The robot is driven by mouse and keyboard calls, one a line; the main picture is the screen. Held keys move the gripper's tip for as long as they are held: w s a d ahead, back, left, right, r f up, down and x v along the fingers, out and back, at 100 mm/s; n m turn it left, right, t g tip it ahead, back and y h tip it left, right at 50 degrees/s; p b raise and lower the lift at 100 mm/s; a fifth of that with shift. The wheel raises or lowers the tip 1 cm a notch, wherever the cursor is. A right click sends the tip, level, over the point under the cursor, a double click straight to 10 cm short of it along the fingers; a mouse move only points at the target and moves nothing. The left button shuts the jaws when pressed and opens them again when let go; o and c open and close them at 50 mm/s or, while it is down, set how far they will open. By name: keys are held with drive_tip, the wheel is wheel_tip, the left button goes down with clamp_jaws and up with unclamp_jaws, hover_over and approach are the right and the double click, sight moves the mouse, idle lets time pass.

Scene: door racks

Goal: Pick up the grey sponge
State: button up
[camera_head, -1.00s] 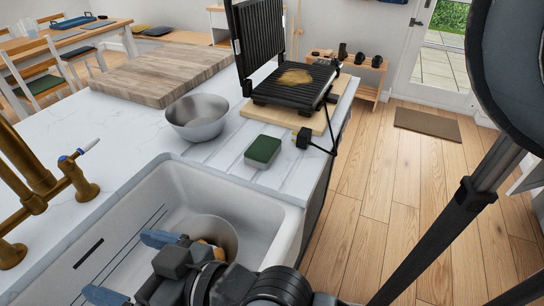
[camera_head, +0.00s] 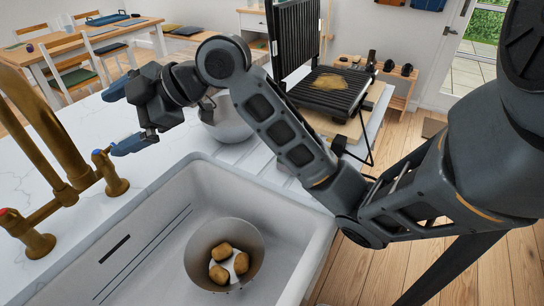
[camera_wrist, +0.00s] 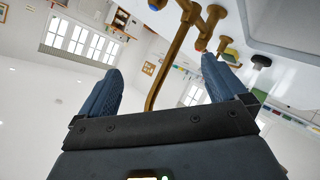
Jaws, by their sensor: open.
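No grey sponge is visible now. The green-topped block that lay on the ribbed drainboard (camera_head: 232,151) in the earlier frame is hidden behind my arm. My gripper (camera_head: 115,118) is open and empty, held above the white worktop to the left of the metal bowl and close to the brass tap. In the wrist view, my gripper (camera_wrist: 160,66) shows two blue fingers spread apart with nothing between their tips. The tap's spout shows beyond them.
The brass tap (camera_head: 65,165) stands at the left. A bowl (camera_head: 197,254) with three brown lumps is in the white sink (camera_head: 165,225). A metal bowl (camera_head: 226,122) and an open grill (camera_head: 333,92) are behind my arm.

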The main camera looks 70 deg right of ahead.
drive_tip(key=s+d+f+n+g+h, duration=0.1)
drive_tip(key=s+d+f+g, duration=0.2)
drive_tip(key=s+d, duration=0.4)
drive_tip(key=s+d+f+n+g+h, duration=0.1)
drive_tip(key=s+d+g, duration=0.4)
drive_tip(key=s, duration=0.5)
drive_tip(key=s+d+f+n+g+h, duration=0.1)
drive_tip(key=s+d+f+g, duration=0.3)
drive_tip(key=s+d, duration=0.5)
drive_tip(key=shift+s+d+f+h, duration=0.15)
drive_tip(key=shift+s+f+h, duration=0.2)
drive_tip(key=shift+f+h, duration=0.4)
drive_tip(key=shift+s+f, duration=0.15)
drive_tip(key=shift+f, duration=0.15)
drive_tip(key=shift+n, duration=0.3)
drive_tip(key=shift+d+f+p, duration=0.15)
drive_tip(key=shift+f+p, duration=0.05)
drive_tip(key=shift+f, duration=1.55)
drive_tip(key=shift+d+f+p, duration=0.1)
drive_tip(key=shift+f+p, duration=0.1)
drive_tip(key=shift+f, duration=1.55)
drive_tip(key=shift+c, duration=0.5)
drive_tip(key=c, duration=1)
drive_tip(key=shift+o, duration=0.2)
drive_tip(key=shift+w+r, duration=0.15)
drive_tip(key=shift+w, duration=0.05)
